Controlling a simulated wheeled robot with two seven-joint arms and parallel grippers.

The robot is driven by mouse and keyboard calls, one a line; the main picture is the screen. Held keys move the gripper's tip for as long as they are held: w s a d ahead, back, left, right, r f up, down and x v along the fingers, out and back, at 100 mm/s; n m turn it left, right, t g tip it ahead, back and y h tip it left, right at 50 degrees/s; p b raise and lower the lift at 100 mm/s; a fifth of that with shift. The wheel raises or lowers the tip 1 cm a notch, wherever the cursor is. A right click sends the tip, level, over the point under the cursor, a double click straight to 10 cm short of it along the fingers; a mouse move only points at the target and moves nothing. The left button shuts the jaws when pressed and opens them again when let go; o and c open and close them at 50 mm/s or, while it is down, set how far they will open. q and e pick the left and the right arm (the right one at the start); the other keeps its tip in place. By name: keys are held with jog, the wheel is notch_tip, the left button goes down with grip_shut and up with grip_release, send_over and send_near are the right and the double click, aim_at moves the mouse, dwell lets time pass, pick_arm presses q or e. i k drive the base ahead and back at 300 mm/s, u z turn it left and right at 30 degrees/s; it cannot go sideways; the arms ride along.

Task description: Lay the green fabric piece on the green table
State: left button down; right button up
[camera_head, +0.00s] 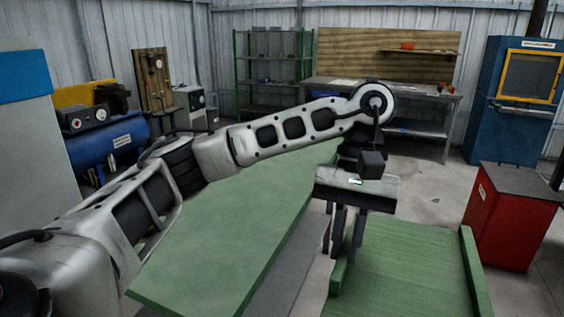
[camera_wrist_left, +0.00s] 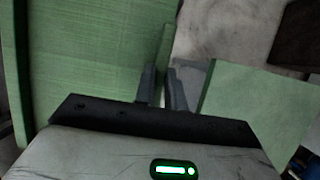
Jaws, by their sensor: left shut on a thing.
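The green fabric piece (camera_head: 405,270) is a woven-looking green panel with raised side edges, at the lower right of the head view. My left gripper (camera_head: 344,245) points down over its left raised edge and is shut on that edge. In the left wrist view, the fingers (camera_wrist_left: 161,78) stand on both sides of the edge, and the woven panel (camera_wrist_left: 90,60) spreads to the left. The green table (camera_head: 225,235) is a smooth green slab left of the gripper, partly hidden by my left arm. Its corner also shows in the wrist view (camera_wrist_left: 255,100). My right gripper is out of view.
A red cabinet (camera_head: 513,215) stands right of the fabric piece. A workbench (camera_head: 425,97), a green shelf rack (camera_head: 275,105) and a blue machine (camera_head: 510,125) stand at the back. A gap of grey floor separates the fabric piece from the table.

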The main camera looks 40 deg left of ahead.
aim_at(217, 234)
jog(key=i, duration=2.05)
jog(key=u, duration=3.05)
jog(key=i, duration=0.5)
jog(key=u, duration=1.25)
